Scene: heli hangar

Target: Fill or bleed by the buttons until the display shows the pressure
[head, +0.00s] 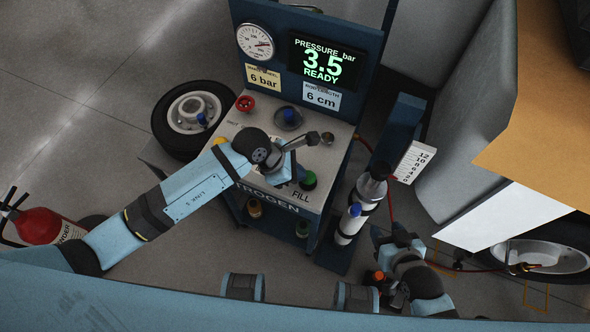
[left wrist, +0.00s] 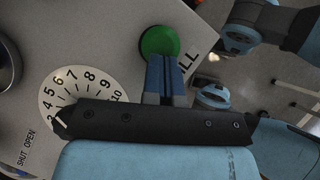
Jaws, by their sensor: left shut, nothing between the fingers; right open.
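The display (head: 325,61) on the cart's panel reads pressure 3.5 bar, READY. A yellow card (head: 263,77) reads 6 bar and a white card (head: 321,96) reads 6 cm. The round gauge (head: 255,42) is at the panel's left. The green button (head: 308,181) by the word FILL is on the cart top; it shows in the left wrist view (left wrist: 159,41). My left gripper (head: 297,172) is shut and empty, its blue fingertips (left wrist: 166,60) at the green button's near edge; contact is unclear. A yellow button (head: 219,140) is partly behind my left arm. My right gripper (head: 393,240) is open.
A numbered dial (left wrist: 82,92) lies beside the green button. A wheel (head: 190,112) lies left, a fire extinguisher (head: 45,227) lower left. A grey cylinder (head: 352,221) and red hose (head: 391,208) are right.

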